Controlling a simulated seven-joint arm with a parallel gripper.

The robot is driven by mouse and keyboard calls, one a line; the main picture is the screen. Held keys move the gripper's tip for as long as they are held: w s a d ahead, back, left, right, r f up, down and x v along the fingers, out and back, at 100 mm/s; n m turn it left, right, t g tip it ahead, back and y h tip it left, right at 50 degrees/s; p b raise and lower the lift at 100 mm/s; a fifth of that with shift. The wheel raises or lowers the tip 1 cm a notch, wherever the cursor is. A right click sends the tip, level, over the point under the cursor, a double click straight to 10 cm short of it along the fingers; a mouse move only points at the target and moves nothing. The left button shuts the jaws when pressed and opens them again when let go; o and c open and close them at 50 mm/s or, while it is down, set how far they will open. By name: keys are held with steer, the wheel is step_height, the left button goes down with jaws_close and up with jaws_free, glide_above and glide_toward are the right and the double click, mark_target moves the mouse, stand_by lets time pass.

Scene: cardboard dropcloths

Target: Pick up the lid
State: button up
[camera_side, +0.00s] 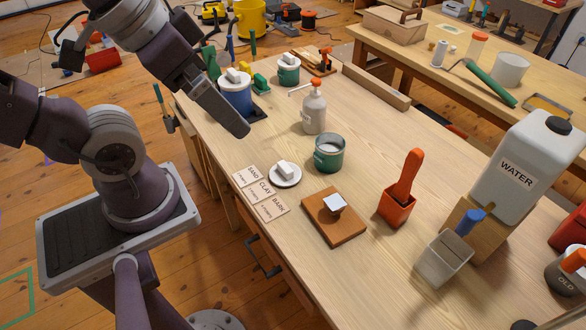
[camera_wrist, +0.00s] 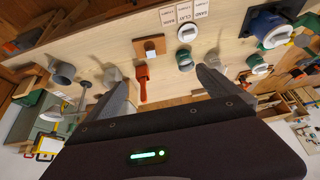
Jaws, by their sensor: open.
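A round white lid (camera_side: 285,174) with a block-shaped handle lies on the workbench next to the printed cards; it also shows in the wrist view (camera_wrist: 187,32). An uncovered green pot (camera_side: 329,154) stands just behind and to the right of it. Two other pots, a blue one (camera_side: 237,98) and a green one (camera_side: 288,73), have white lids on top. My gripper (camera_side: 241,127) is high above the bench, up and left of the loose lid, apart from it. In the wrist view my gripper (camera_wrist: 161,72) has its fingers spread with nothing between them.
Cards marked sand, clay and bark (camera_side: 262,194) lie near the front edge. A wooden block (camera_side: 333,216), a red holder (camera_side: 398,201), a spray bottle (camera_side: 314,108), a grey scoop (camera_side: 443,258) and a water jug (camera_side: 528,160) stand around. Bare bench lies behind the green pot.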

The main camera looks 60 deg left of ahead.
steer(key=w+a+f+m+g+y, duration=0.1)
steer(key=w+a+f+m, duration=0.15)
steer(key=w, duration=0.25)
steer(key=w+a+f+m+g+y, duration=0.1)
steer(key=w+a+f+m, duration=0.15)
steer(key=w, duration=0.25)
steer(key=m+g+h, duration=0.2)
steer(key=m+g, duration=0.2)
steer(key=m, duration=0.9)
glide_above(285, 166)
steer(key=d, duration=0.1)
steer(key=f, duration=2.5)
steer(key=shift+s+f, duration=0.25)
steer(key=shift+f, duration=0.05)
steer(key=f, duration=0.4)
steer(key=a+f, duration=0.1)
steer(key=f, duration=0.1)
steer(key=shift+w+f, duration=0.25)
steer(key=shift+f, duration=0.15)
steer(key=c, duration=1.2)
steer(key=shift+r, duration=0.15)
steer(key=shift+c, duration=0.2)
